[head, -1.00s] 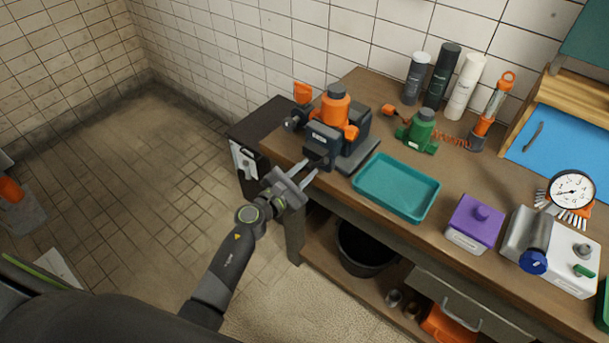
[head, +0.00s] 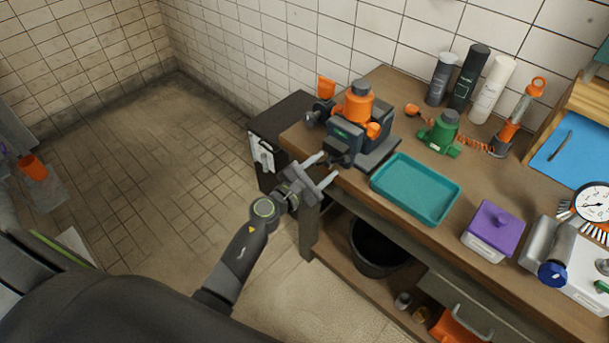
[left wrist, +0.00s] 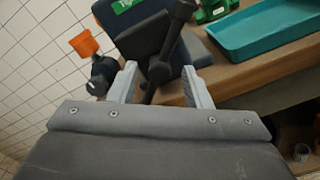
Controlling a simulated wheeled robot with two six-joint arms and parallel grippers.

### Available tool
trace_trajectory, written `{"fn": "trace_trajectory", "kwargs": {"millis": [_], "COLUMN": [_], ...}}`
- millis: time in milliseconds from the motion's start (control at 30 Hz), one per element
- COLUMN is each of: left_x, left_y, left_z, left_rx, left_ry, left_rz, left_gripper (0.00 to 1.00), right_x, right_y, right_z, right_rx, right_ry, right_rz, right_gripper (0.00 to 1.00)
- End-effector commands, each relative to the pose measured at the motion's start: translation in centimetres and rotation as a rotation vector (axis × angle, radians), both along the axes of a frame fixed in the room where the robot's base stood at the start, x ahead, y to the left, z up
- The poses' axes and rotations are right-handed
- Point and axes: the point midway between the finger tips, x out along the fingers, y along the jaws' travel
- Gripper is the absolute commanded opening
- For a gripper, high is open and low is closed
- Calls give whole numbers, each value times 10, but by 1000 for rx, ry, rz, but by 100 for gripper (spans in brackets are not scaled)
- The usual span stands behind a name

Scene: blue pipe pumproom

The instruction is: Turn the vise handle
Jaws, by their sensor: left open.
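The dark blue-grey vise (head: 345,135) stands on the front left corner of the workbench, with an orange part (head: 358,103) on top between its jaws. Its dark handle (head: 338,160) is at the front of the vise. In the left wrist view the handle bar (left wrist: 165,45) runs slantwise down between the two fingers. My left gripper (head: 325,168) is open, with its fingers pointing at the vise front and one on either side of the handle. It also shows in the left wrist view (left wrist: 160,70). Whether a finger touches the handle is unclear. My right gripper is out of view.
A teal tray (head: 416,214) lies right of the vise, with a green valve part (head: 440,132) behind it. A purple box (head: 493,230) stands further right. A black cabinet (head: 290,125) is left of the bench.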

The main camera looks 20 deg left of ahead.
Motion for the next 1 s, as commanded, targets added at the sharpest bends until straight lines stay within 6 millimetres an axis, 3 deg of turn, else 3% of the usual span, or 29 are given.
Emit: {"fn": "trace_trajectory", "kwargs": {"millis": [167,700,1000], "left_x": [-23,-130,-159], "left_y": [9,50,60], "left_z": [-2,-3,0], "left_rx": [2,4,2], "left_ry": [2,2,0], "left_rz": [0,1,1], "left_gripper": [44,44,44], "right_x": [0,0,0], "right_y": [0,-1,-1], "right_z": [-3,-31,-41], "right_rx": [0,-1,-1], "right_ry": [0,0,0], "right_rz": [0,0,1], "right_gripper": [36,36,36]}}
